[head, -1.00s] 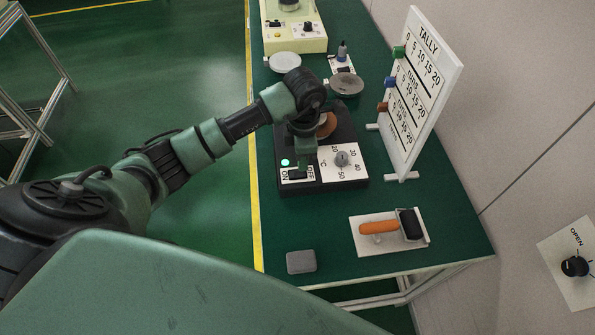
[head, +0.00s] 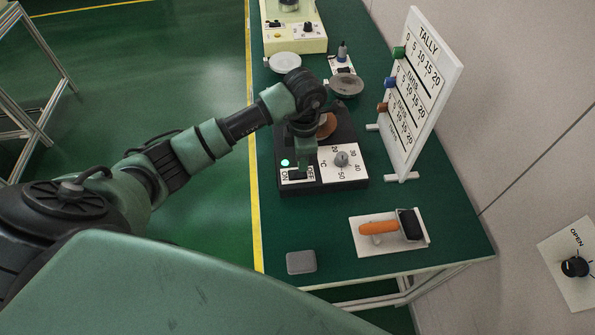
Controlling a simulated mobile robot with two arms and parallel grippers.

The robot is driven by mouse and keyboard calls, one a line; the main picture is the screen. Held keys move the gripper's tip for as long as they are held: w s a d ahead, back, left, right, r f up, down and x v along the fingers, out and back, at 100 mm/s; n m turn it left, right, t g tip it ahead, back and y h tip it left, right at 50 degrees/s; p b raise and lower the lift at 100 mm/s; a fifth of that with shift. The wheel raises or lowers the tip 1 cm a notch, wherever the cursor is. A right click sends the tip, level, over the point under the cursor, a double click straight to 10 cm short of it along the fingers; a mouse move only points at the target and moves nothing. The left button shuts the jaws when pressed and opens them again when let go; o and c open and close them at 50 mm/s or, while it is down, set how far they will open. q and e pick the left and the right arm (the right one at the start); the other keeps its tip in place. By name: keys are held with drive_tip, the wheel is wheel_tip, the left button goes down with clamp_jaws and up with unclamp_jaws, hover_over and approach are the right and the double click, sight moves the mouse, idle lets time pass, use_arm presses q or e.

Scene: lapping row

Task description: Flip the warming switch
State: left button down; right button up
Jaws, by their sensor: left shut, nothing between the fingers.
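The black warming unit (head: 342,185) stands on the green bench, with a temperature dial (head: 341,159) on a white plate at its right front. The warming switch (head: 298,176) is at its left front, on a white plate marked ON at the left and OFF at the right. A small lamp (head: 285,162) beside it glows green-cyan. A copper-brown disc (head: 326,126) shows on the unit behind my wrist. My left gripper (head: 301,169) is shut and empty, pointing down right at the switch. It partly hides the switch, and I cannot tell whether they touch.
A white tally board (head: 422,95) with coloured sliders stands to the right. A pale yellow machine (head: 293,40) and round dishes are behind. Bare bench lies between unit and roller.

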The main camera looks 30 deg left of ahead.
use_arm(q)
drive_tip(key=shift+f+b, duration=0.8)
drive_tip(key=shift+f, duration=0.15)
idle(0.9)
drive_tip(key=shift+r+p, duration=2.3)
drive_tip(key=shift+r, duration=1.3)
drive_tip(key=shift+f, duration=0.1)
